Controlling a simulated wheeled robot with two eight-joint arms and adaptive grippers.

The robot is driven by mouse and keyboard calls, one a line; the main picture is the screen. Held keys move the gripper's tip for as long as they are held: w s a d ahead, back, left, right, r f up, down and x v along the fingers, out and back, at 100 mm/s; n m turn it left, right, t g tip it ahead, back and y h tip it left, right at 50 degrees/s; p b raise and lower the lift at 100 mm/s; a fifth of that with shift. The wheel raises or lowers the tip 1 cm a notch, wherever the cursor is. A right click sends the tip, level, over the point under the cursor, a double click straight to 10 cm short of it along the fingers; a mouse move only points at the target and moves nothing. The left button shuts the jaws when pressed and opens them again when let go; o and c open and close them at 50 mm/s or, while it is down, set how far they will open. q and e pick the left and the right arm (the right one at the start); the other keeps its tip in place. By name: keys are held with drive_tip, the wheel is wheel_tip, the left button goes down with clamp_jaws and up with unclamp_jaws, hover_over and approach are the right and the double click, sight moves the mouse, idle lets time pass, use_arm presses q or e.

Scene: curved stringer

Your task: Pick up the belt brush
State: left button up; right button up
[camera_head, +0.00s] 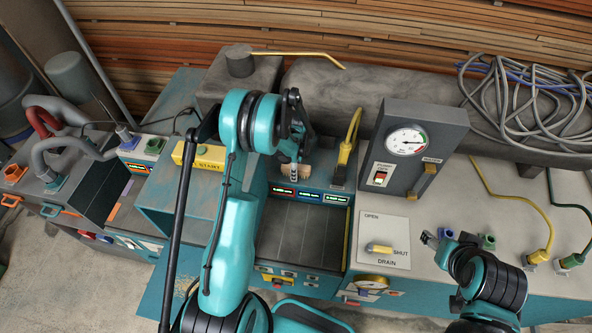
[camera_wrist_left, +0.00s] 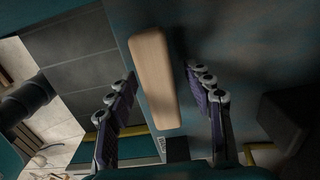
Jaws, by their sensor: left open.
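The belt brush shows in the left wrist view as a pale wooden block (camera_wrist_left: 154,78), standing lengthwise between the fingers of my left gripper (camera_wrist_left: 164,90). The fingers are spread, with a visible gap on each side of the wood. Its bristles cannot be made out.
A grey gauge box (camera_head: 424,128) stands right of the belt bed (camera_head: 300,238). A drain plate with a yellow lever (camera_head: 379,249) lies before it. A yellow-handled tool (camera_head: 345,150) stands close right of my left gripper. Coiled grey cables (camera_head: 525,105) lie at back right.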

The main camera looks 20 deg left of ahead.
use_arm(q)
clamp_jaws()
drive_tip(key=shift+r, duration=0.1)
drive_tip(key=shift+r, duration=0.4)
drive_tip(key=r, duration=0.2)
drive_tip(key=d+r, duration=0.1)
drive_tip(key=shift+s+r, duration=0.2)
drive_tip(key=shift+r, duration=0.2)
drive_tip(key=s+d+r, duration=0.5)
drive_tip(key=d+r, duration=0.1)
drive_tip(key=d, duration=0.3)
drive_tip(key=shift+s+r, duration=0.2)
drive_tip(key=shift+s, duration=0.15)
